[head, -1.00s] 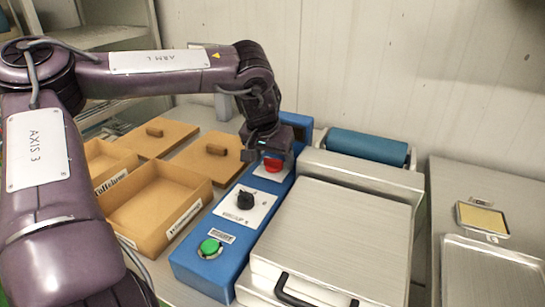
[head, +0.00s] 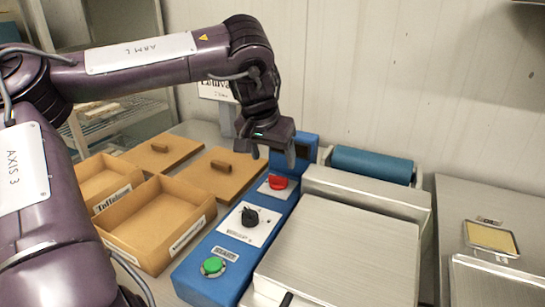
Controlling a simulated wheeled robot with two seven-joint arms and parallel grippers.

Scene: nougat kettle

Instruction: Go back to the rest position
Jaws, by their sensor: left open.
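My left gripper (head: 272,152) is open and empty. It hangs fingers down above the far end of the blue control box (head: 205,268), a little above and behind the red button (head: 278,182), apart from it. The box also carries a black knob (head: 250,217) in the middle and a green button (head: 213,265) at the near end, marked START. My right gripper is not in view.
Left of the box stand open wooden boxes (head: 150,235) and wooden lids (head: 222,174) with handles. To the right are a metal machine lid (head: 340,250), a blue roller (head: 372,165) and a scale-like plate (head: 491,238). A wall closes the back.

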